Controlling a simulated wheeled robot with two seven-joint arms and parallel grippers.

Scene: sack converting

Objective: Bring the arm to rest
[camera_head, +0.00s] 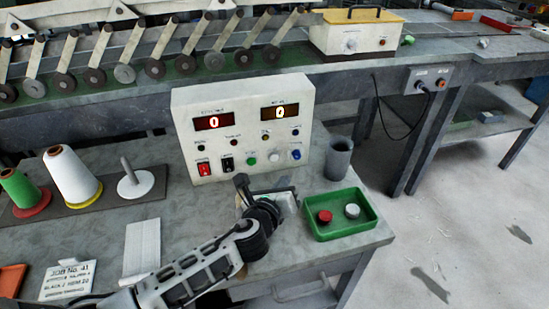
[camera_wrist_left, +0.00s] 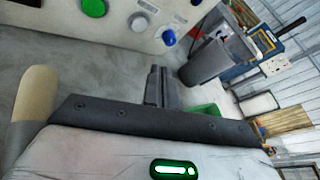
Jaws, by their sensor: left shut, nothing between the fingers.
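My left arm comes in from the bottom left of the head view. Its gripper (camera_head: 268,188) is over the bench just in front of the control box (camera_head: 243,103), left of the green tray (camera_head: 342,232). In the left wrist view the gripper's fingers (camera_wrist_left: 160,86) are together, with nothing seen between them. The control box face (camera_wrist_left: 110,22) fills the top of that view, with green, white and blue controls. My right gripper is not in view.
The green tray holds a red and a white round piece. A grey cup (camera_head: 339,158) stands behind it; it also shows in the wrist view (camera_wrist_left: 203,62). Thread cones (camera_head: 73,175) and a job card (camera_head: 68,281) are at left. Bare bench lies around the white strip (camera_head: 141,248).

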